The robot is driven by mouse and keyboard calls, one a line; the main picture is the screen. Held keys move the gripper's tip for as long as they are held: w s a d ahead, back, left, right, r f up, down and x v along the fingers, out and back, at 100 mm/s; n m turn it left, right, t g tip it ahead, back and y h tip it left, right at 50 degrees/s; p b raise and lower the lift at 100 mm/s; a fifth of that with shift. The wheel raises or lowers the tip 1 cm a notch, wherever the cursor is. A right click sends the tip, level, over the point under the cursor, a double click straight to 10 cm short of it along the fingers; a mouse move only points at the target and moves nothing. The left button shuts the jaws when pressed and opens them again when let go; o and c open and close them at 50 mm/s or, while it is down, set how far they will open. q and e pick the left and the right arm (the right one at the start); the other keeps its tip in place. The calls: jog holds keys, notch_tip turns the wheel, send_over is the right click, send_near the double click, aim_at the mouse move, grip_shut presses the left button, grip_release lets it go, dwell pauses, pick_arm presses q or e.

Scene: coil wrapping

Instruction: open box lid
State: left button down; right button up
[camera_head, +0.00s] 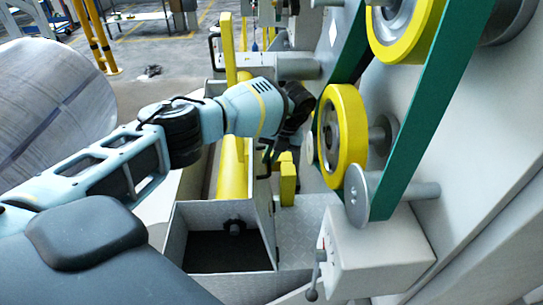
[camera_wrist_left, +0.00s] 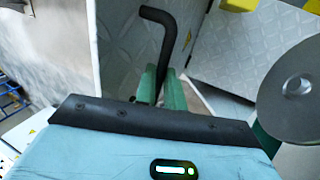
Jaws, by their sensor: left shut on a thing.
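A grey metal box (camera_head: 176,240) with a dark interior stands open-topped in the lower middle of the head view. A plate that looks like its lid (camera_head: 263,205) stands steeply upright along the box's right side. A black bent handle (camera_wrist_left: 165,35) rises in the left wrist view. My left gripper (camera_wrist_left: 161,84), with green fingers, is shut on this handle. In the head view my left arm reaches over from the left, and the wrist hides most of the gripper. Where the handle joins the plate is not clear. My right gripper is not in view.
Yellow wheels (camera_head: 343,137) and a green belt (camera_head: 425,110) stand close to the right of my wrist. A small grey housing with a lever (camera_head: 380,250) is at lower right. A large wrapped coil (camera_head: 50,100) lies at left. Yellow posts (camera_head: 229,50) rise behind.

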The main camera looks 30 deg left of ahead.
pick_arm(q)
jog(key=shift+s+f, duration=0.25)
jog(key=shift+f, duration=0.3)
jog(key=c, duration=1.8)
grip_release()
jog(key=o, duration=0.3)
jog(key=shift+w+a, duration=0.15)
jog(key=shift+w, duration=0.1)
jog(key=shift+r, duration=0.1)
